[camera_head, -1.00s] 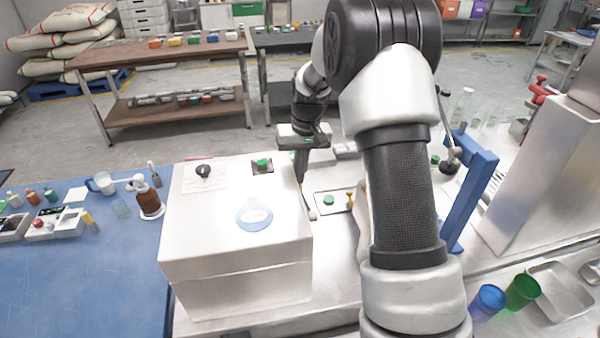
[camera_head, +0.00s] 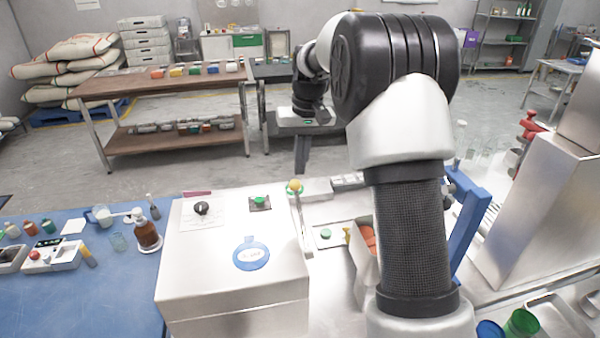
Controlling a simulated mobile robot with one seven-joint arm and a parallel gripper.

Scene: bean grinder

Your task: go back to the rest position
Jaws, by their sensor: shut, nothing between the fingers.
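My gripper (camera_head: 302,172) is shut and empty. It points down in the air beyond the far edge of the steel machine box, with the floor behind it. The box (camera_head: 235,290) has a black knob (camera_head: 201,208), a green button (camera_head: 260,200) and a round blue tag (camera_head: 251,254) on its top. A lever with a yellow ball (camera_head: 295,186) stands upright at the box's right side, below my gripper in the picture and apart from it. My arm covers part of the area to the right.
A small plate with a green button (camera_head: 326,234) lies right of the box. A blue frame (camera_head: 470,235) and a tall steel machine (camera_head: 545,215) stand further right. A blue table (camera_head: 80,290) with bottles is at the left. The air around my gripper looks clear.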

